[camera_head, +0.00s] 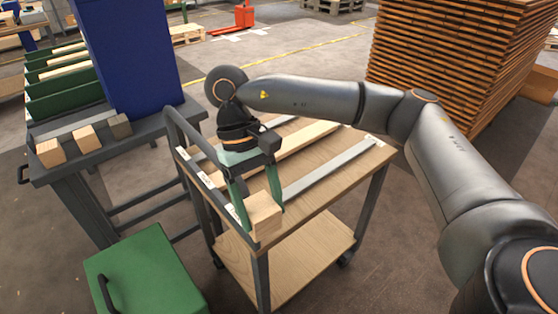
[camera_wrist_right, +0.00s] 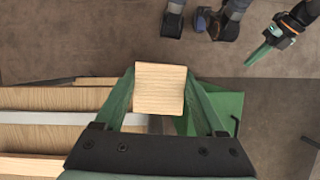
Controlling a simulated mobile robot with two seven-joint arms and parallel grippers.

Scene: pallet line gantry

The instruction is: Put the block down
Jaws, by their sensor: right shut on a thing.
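My right gripper (camera_head: 256,205) is shut on a pale wooden block (camera_head: 263,217), one green finger on each side. The block also shows between the fingers in the right wrist view (camera_wrist_right: 160,88). It is at the near corner of the wooden-topped cart (camera_head: 330,180); I cannot tell whether it touches the top. My left gripper (camera_wrist_right: 263,51) shows only at the upper right of the right wrist view, away from the block; its opening is unclear.
Wood and grey metal strips (camera_head: 330,168) lie along the cart top. Left of it, a dark bench (camera_head: 75,172) holds small blocks (camera_head: 50,152) and a blue cabinet (camera_head: 130,55). A green box (camera_head: 145,275) stands in front. Stacked boards (camera_head: 450,50) stand behind right.

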